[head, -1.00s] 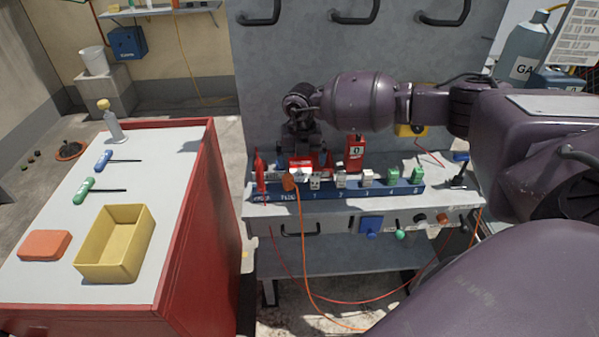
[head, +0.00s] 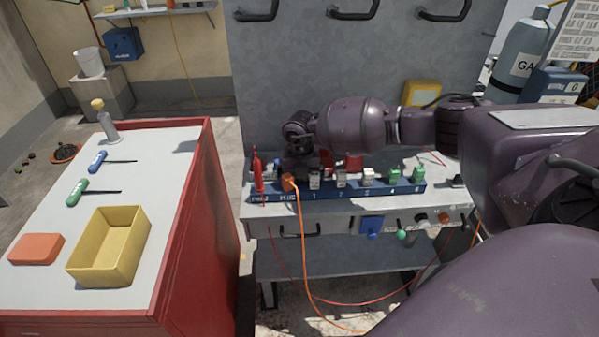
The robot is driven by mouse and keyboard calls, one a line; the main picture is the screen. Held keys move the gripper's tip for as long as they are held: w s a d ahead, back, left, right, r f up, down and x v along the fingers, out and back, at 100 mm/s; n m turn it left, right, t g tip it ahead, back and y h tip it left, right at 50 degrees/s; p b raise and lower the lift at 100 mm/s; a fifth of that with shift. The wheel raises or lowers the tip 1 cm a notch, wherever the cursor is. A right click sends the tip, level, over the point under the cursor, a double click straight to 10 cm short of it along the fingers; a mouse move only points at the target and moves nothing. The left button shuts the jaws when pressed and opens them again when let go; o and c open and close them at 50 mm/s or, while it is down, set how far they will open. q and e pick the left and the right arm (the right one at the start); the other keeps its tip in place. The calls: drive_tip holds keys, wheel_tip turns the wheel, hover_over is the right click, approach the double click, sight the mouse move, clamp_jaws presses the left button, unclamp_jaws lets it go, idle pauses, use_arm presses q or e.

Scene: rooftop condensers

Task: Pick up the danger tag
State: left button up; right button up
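My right arm reaches in from the right, and its gripper (head: 301,166) points down at the left part of the blue rail (head: 330,193). The fingertips are dark and mostly hidden, so I cannot tell open from shut. I cannot clearly make out the danger tag; it may be hidden by the gripper. A red block (head: 354,162) shows partly behind my arm. A slim red upright item (head: 257,173) stands at the rail's left end. An orange plug (head: 288,182) with an orange cord sits just in front of the gripper. My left gripper is out of view.
White and green plug-like pieces (head: 393,175) stand along the rail on the grey bench (head: 448,209). A panel with handles (head: 352,70) rises behind.

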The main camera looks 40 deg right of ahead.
drive_tip(key=shift+f, duration=0.1)
drive_tip(key=shift+c, duration=0.5)
drive_tip(key=c, duration=0.9)
drive_tip(key=shift+o, duration=0.2)
wheel_tip(320, 180, up, 20)
drive_tip(key=p, duration=0.2)
